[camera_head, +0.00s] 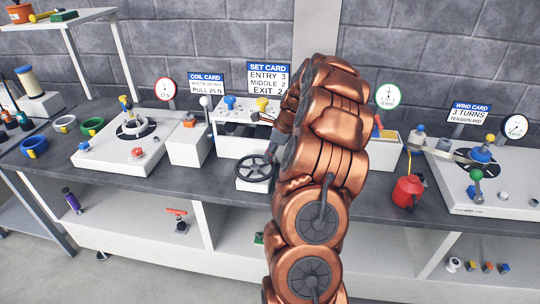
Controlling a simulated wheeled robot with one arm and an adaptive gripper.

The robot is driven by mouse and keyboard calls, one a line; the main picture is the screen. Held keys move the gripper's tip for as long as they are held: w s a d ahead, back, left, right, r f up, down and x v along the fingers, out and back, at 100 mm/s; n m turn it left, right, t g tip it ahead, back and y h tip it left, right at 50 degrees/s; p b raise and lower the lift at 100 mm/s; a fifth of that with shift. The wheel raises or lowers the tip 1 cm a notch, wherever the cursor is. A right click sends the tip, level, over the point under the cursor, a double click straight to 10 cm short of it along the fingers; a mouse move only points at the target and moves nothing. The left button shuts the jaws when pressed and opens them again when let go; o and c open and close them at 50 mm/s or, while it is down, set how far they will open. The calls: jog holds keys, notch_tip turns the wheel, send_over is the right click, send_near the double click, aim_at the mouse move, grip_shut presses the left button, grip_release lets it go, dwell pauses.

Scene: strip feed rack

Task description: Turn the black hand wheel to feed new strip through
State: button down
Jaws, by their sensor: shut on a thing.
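The black hand wheel (257,169) lies nearly flat on a small white block at the front of the feed rack. Its spokes and left rim show clearly. My copper-coloured arm comes up from the bottom and bends over the right side of the rack. Only a grey part of my gripper (280,143) shows, at the wheel's upper right edge. The fingertips are mostly hidden by the arm, and the gripper appears shut on the wheel there. The white feed rack (233,147) stands behind the wheel, with blue (230,102) and yellow (262,104) knobs on top.
The set card (269,77) reads entry 3, middle 2, exit 2. A coil stand (130,150) is at left, a winder (490,190) at right. A red oil can (408,190) stands right of my arm. Bench space in front of the wheel is narrow.

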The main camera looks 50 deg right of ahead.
jog(key=shift+w+d+n+y, duration=0.15)
jog(key=shift+w+n+y, duration=0.25)
jog(key=shift+n, duration=0.6)
jog(key=c, duration=1)
grip_release()
jog(key=v, duration=1.2)
jog(key=shift+w, duration=0.25)
